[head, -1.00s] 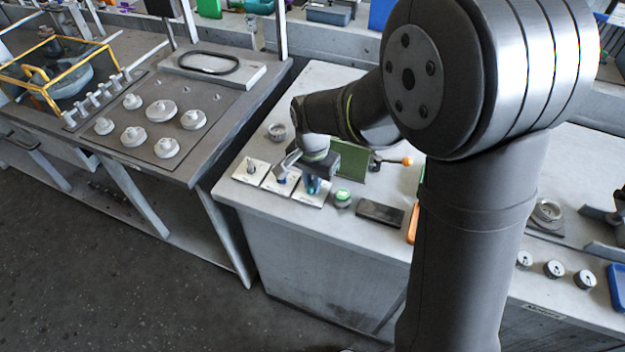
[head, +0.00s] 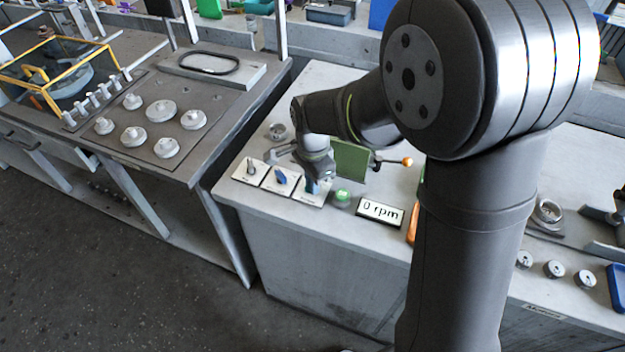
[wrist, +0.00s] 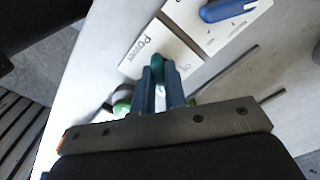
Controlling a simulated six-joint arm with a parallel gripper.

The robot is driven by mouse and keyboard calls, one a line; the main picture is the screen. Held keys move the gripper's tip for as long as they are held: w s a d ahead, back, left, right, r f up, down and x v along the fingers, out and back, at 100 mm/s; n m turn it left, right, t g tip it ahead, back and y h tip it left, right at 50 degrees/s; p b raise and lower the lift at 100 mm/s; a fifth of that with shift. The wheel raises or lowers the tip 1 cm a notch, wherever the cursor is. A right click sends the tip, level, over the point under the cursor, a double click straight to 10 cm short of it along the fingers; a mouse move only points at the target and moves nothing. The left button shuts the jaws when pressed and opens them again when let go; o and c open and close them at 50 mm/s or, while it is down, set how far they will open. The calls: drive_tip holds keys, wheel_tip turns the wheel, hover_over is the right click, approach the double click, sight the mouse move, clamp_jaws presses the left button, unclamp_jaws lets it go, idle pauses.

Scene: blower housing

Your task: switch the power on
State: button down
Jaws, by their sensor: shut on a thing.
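The power switch plate (wrist: 147,57) is white and marked "Power" in the wrist view. Its teal knob (wrist: 158,66) sits between my blue fingertips, partly hidden by them. My gripper (wrist: 160,78) is shut on this knob. In the head view my gripper (head: 313,182) is over the rightmost of three white plates, the power plate (head: 318,200), near the front edge of the bench. The knob is mostly hidden there. A small display (head: 380,211) to the right is lit and reads "0 rpm".
A plate with a blue handle (head: 283,178) and a plate with a grey lever (head: 251,169) stand to the left. A green button (head: 343,196) is close on the right. A green panel (head: 350,160) and an orange-tipped rod (head: 393,162) stand behind.

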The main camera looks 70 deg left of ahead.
drive_tip(key=shift+a+r, duration=0.1)
drive_tip(key=c, duration=1.6)
unclamp_jaws()
drive_tip(key=shift+o, duration=0.2)
drive_tip(key=shift+r, duration=2.9)
wheel_tip(320, 180, down, 6)
drive_tip(key=shift+f, duration=0.15)
drive_tip(key=shift+n, duration=0.9)
